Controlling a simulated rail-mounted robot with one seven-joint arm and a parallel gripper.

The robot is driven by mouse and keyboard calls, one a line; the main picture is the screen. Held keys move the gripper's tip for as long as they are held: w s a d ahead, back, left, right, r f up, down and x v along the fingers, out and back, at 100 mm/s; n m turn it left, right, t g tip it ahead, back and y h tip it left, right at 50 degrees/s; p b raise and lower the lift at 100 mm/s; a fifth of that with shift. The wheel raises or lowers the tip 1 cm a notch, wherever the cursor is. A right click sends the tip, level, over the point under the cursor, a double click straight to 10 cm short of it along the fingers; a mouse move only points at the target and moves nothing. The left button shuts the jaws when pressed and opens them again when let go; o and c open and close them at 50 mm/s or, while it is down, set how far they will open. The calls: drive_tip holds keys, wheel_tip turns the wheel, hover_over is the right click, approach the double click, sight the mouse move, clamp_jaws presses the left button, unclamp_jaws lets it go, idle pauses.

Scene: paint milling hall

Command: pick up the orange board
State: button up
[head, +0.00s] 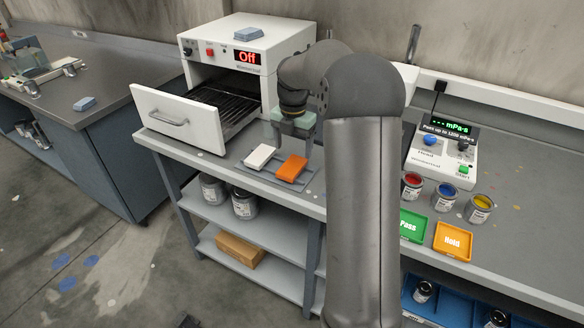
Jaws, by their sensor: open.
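The orange board (291,168) lies flat on a grey tray (261,181) on the bench, in front of the white oven. A white board (259,156) lies to its left on the same tray. My gripper (297,146) is open and points down just above and behind the orange board. It looks empty. A gap or contact between the fingertips and the board cannot be made out. My arm hides part of the bench to the right of the tray.
The oven (305,42) reads "Off" and its drawer (162,116) stands open left of the tray. Right of my arm are a meter (447,160), open paint cans (445,197), a green "Pass" tray (408,238) and an orange "Hold" tray (453,256). Paint cans stand on the shelf below.

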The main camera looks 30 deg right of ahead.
sight(292, 166)
drive_tip(key=shift+s+a+f+p, duration=0.1)
drive_tip(key=shift+a+f+p, duration=0.1)
drive_tip(key=shift+f, duration=1.3)
drive_tip(key=shift+s+a+f+p, duration=0.1)
drive_tip(key=shift+f+p, duration=0.1)
drive_tip(key=shift+f, duration=1.25)
drive_tip(key=c, duration=1.1)
